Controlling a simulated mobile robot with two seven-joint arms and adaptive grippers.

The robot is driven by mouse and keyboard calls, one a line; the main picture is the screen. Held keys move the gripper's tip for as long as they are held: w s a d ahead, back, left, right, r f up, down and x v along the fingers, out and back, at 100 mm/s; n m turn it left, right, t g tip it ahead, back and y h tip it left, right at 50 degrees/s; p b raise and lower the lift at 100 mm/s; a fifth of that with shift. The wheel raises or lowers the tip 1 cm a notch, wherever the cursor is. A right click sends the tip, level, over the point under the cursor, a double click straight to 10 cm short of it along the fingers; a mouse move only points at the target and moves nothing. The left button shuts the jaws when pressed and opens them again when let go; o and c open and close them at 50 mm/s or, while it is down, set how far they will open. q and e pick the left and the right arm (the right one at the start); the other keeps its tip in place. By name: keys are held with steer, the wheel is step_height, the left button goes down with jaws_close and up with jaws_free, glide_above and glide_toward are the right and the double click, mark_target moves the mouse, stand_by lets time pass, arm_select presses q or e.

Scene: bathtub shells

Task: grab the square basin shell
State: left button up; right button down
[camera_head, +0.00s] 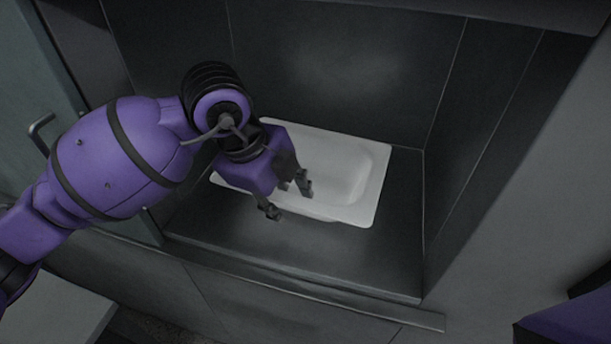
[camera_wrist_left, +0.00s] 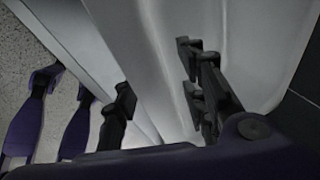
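The square basin shell (camera_head: 372,190) is white with rounded corners and a sunken middle. It lies on the dark alcove floor in the head view, its left part hidden behind my left arm. My left gripper (camera_head: 289,201) is over the shell's front edge, fingers pointing down and spread apart. In the left wrist view, the pale shell (camera_wrist_left: 245,45) fills much of the picture. The open fingers of my left gripper (camera_wrist_left: 160,85) show there with part of the pale shell between them. Whether either finger touches it, I cannot tell. My right gripper is out of sight.
The dark alcove floor (camera_head: 390,255) is bare in front and right of the shell. Dark tiled walls (camera_head: 340,70) close it at the back and right. A ledge (camera_head: 300,290) runs along the front. A door with a handle (camera_head: 40,130) stands at left.

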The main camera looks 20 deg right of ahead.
arm_select(q)
steer(key=shift+w+d+f, duration=0.1)
steer(key=shift+d+f, duration=0.05)
steer(key=shift+f, duration=0.4)
jaws_close()
steer(key=shift+r, duration=0.1)
